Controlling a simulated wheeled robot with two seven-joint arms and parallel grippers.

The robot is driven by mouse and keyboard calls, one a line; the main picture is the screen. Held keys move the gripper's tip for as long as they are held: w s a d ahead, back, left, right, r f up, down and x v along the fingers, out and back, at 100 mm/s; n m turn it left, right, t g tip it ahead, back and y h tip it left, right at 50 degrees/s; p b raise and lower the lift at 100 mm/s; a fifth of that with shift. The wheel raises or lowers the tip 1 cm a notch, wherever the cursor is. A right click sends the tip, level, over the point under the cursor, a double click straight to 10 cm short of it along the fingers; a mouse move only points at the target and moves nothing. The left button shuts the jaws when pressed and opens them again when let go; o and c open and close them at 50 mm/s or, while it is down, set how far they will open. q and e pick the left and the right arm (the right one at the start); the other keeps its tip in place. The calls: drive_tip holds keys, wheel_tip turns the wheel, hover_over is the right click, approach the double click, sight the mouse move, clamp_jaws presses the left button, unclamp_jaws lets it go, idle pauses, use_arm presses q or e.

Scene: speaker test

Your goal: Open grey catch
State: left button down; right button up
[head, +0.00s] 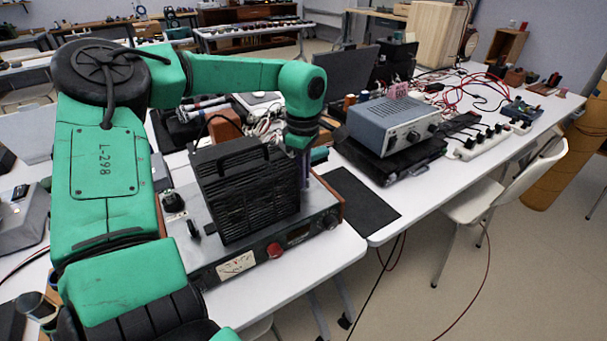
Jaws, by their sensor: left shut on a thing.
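A black ribbed box (245,190) stands upright on a grey instrument (285,262) with a red knob, a dial and wooden ends. My left arm reaches over from the left, and its gripper (304,178) points down at the right side of the black box. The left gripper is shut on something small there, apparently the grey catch. The catch itself is hidden behind the fingers and cannot be made out. My right gripper is not in view.
A black mat (362,196) lies right of the instrument. Beyond it a blue-grey instrument (392,122) sits on a black case (385,162). Red cables (480,85) and a power strip (485,142) lie further right. A white chair (500,195) stands at the table's right edge.

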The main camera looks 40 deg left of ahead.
use_arm(q)
drive_tip(key=m, duration=0.5)
drive_tip(key=shift+r, duration=0.1)
drive_tip(key=shift+m, duration=0.4)
drive_tip(key=shift+w, duration=0.1)
drive_tip(key=c, duration=0.9)
unclamp_jaws()
wheel_tip(320, 180, up, 14)
drive_tip(key=shift+r+p, duration=0.25)
drive_tip(key=shift+p, duration=0.4)
